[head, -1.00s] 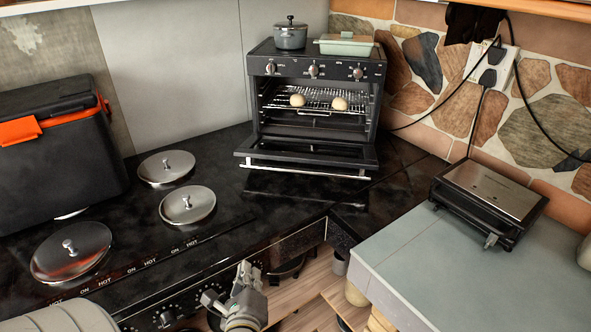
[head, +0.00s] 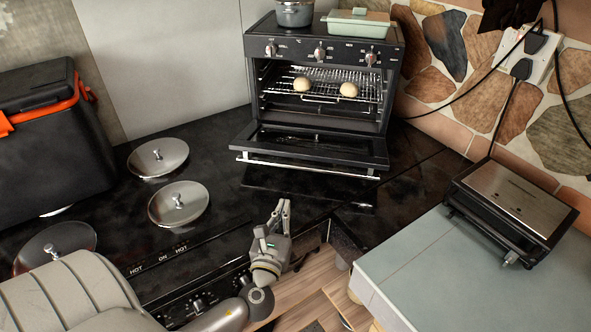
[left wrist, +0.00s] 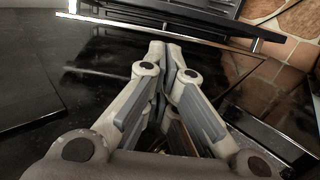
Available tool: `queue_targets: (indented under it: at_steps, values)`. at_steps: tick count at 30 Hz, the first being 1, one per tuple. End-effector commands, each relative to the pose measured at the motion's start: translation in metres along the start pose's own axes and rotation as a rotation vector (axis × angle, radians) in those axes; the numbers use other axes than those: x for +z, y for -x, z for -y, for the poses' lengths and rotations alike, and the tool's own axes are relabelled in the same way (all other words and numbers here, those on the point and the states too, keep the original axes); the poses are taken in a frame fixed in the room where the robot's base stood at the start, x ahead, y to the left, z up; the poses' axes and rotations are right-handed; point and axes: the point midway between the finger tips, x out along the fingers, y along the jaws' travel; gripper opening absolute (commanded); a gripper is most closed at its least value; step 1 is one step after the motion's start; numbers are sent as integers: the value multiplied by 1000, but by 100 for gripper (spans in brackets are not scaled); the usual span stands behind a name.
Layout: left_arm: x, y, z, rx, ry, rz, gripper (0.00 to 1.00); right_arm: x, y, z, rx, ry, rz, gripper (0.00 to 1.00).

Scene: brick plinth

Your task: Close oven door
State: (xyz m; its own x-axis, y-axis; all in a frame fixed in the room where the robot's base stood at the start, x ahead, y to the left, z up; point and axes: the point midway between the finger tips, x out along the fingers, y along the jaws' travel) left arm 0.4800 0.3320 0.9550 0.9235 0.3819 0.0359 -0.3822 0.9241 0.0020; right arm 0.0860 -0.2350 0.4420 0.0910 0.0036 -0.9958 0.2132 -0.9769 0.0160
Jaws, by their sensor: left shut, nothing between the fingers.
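The small black oven (head: 320,90) stands on the dark counter, with two round buns on its rack. Its door (head: 312,150) is open, folded down toward me, with a silver handle (head: 305,165) along its outer edge. The door handle also shows at the top of the left wrist view (left wrist: 170,32). My left gripper (head: 284,207) is shut and empty, in front of and below the door, apart from it. In the left wrist view its fingertips (left wrist: 167,50) point toward the handle. My right gripper is not in view.
A pot (head: 294,12) and a green dish (head: 358,22) sit on the oven. Round metal lids (head: 178,204) lie on the stove at left, near an orange-trimmed black box (head: 50,140). A grill (head: 512,205) stands on the grey-green counter (head: 450,275) at right.

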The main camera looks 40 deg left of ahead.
Motion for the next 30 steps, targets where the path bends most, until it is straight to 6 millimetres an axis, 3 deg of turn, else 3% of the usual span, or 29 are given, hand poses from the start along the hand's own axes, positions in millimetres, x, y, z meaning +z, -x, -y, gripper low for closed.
queue_targets:
  at_steps: [18, 24, 30]
  values:
    - [2, -115, -1, 3, 1, 1, 0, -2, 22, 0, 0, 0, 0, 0]
    - [1, -135, 0, 1, 2, 1, 0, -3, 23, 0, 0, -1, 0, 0]
    - [0, -142, 0, 1, 2, 0, 0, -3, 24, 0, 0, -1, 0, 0]
